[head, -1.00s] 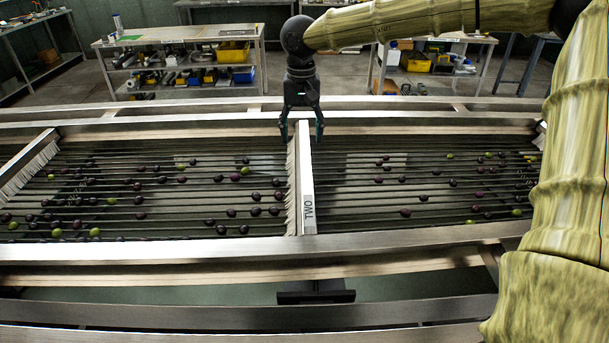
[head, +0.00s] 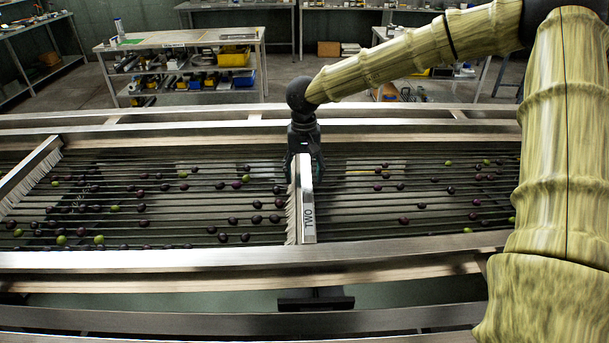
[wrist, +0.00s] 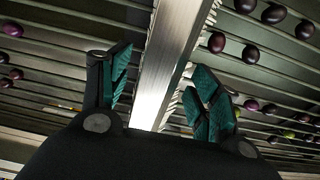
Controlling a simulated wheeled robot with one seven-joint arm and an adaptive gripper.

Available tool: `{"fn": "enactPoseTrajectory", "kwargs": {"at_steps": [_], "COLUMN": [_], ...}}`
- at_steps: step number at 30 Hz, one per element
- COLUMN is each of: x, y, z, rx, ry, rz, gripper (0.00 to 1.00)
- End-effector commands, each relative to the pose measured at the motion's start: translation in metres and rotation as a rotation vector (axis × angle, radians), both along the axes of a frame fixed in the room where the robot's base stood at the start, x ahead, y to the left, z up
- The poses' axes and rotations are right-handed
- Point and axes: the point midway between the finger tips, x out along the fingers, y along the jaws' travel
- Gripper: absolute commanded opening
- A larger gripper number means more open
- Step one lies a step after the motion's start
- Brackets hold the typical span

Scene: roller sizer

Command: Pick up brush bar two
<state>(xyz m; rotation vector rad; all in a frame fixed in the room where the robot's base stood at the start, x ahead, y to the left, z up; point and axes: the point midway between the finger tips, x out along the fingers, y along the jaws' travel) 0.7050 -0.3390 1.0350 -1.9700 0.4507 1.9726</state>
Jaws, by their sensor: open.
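Brush bar two (head: 308,209) is a pale metal bar with white bristles on its left side and "TWO" on its near end. It lies across the rollers in the middle of the head view. My gripper (head: 304,172) is low over the bar's far part, with a finger on each side of it. In the wrist view the bar (wrist: 172,60) runs between the two open teal-padded fingers (wrist: 155,95). I see gaps between the pads and the bar there. The far end of the bar is hidden behind my gripper in the head view.
Many dark and green olives (head: 233,221) lie on the rollers on both sides. Another brush bar (head: 30,172) crosses the rollers at the left. The near steel rail (head: 200,260) borders the sizer. A bench with bins (head: 185,40) stands beyond it.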

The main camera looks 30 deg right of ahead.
Motion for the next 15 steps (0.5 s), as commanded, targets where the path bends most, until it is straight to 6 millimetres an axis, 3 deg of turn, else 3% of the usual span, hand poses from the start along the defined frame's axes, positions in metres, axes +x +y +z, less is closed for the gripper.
{"fn": "enactPoseTrajectory", "kwargs": {"at_steps": [9, 15], "x": [0.0, 0.0], "y": [0.0001, 0.0], "z": [-0.0047, -0.0045], "rx": [0.0, 0.0], "ry": [0.0, 0.0], "rz": [0.0, 0.0], "gripper": [0.62, 0.26]}}
